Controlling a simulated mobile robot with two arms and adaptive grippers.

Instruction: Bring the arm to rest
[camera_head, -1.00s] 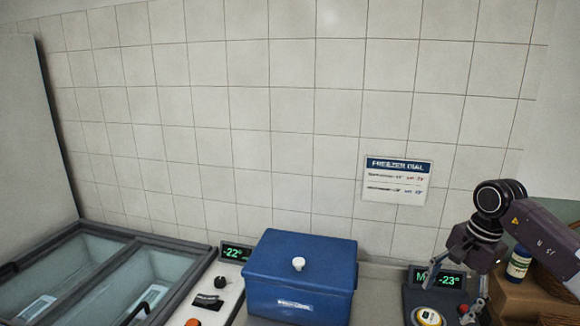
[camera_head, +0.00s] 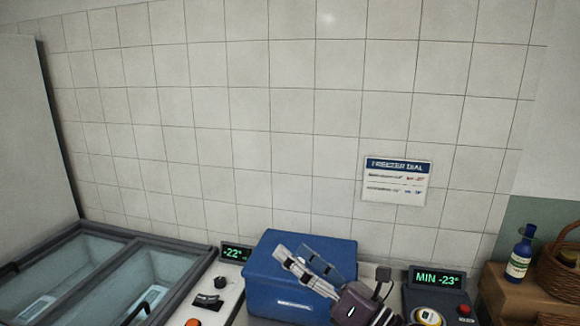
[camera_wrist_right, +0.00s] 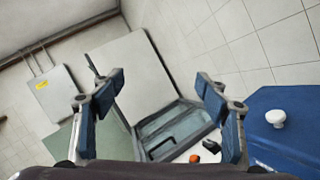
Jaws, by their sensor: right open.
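My right gripper (camera_head: 303,258) is in front of the blue box (camera_head: 262,297) in the head view and hides part of its lid and front. Its fingers are apart, with nothing between them. In the right wrist view my right gripper (camera_wrist_right: 160,88) also shows its two blue-padded fingers spread, with only background between them. The blue box (camera_wrist_right: 284,142) with its white lid knob (camera_wrist_right: 276,118) shows at the right there. My left gripper is in neither view.
An open-topped freezer (camera_head: 120,243) is at the left. A -22 display (camera_head: 237,253) stands left of the box, and a "MIN -23" display (camera_head: 437,279) right of it. A blue bottle (camera_head: 520,255) and a wicker basket (camera_head: 563,265) are at the far right.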

